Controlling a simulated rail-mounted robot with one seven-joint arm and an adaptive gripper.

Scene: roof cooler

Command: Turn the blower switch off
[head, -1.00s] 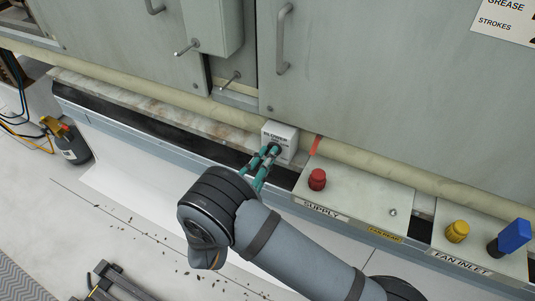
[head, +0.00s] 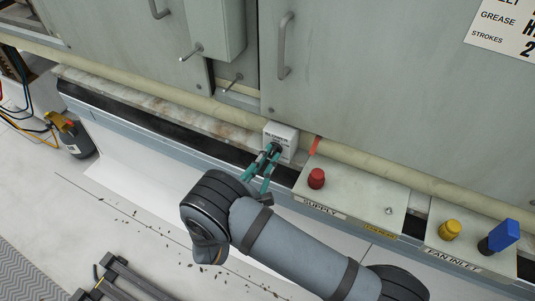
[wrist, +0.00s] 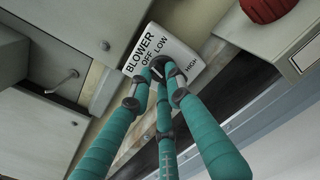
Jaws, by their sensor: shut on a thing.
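The blower switch box (head: 283,135) is a small white box on the ledge below the cabinet doors. In the wrist view its face (wrist: 150,40) reads BLOWER, OFF, LOW and HIGH. A dark round knob (wrist: 163,67) sits on this face, partly hidden by my fingertips. My gripper (head: 270,155) has teal fingers with dark tips, and it is shut on the knob from the front. It also shows in the wrist view (wrist: 165,75). The knob's pointer is hidden, so I cannot tell which setting it is at.
Right of the switch box is a SUPPLY panel (head: 350,187) with a red knob (head: 316,179). Further right are a yellow knob (head: 450,230) and a blue handle (head: 503,235) on the FAN INLET panel. A door handle (head: 285,45) is above. Floor in front is mostly clear.

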